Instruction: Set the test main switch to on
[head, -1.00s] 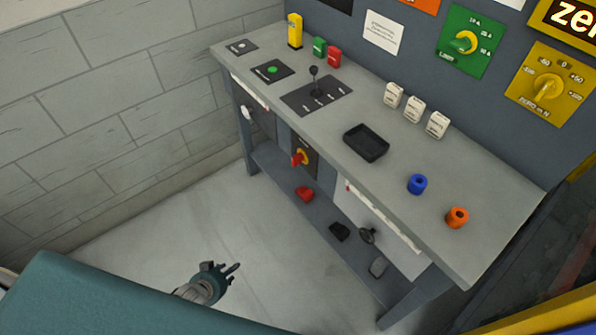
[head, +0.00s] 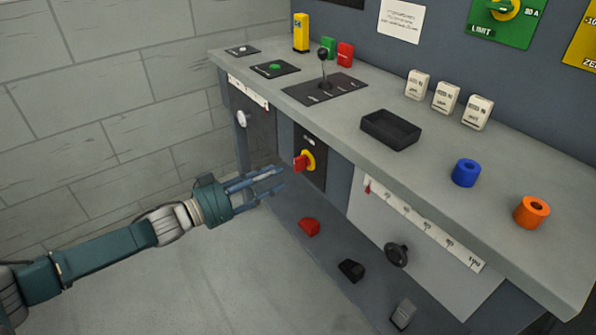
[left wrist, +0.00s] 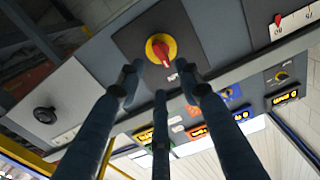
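The switch is a red handle on a yellow disc (head: 308,159), set on a black plate (head: 318,174) on the front of the bench below the worktop. In the left wrist view the red handle and yellow disc (left wrist: 161,48) show just beyond the fingertips. My left gripper (head: 278,178) has its fingers spread and empty, pointing at the switch from the left with a small gap. Its three spread fingers also show in the left wrist view (left wrist: 163,84). The lettering on the plate is too small to read. My right gripper is not in view.
The worktop (head: 350,130) overhangs the switch. Right of the switch are a slotted scale panel (head: 430,225) and a black handwheel (head: 397,255). A red block (head: 309,227) and a black block (head: 351,270) lie below. A white knob (head: 242,118) is to the left. The floor is clear.

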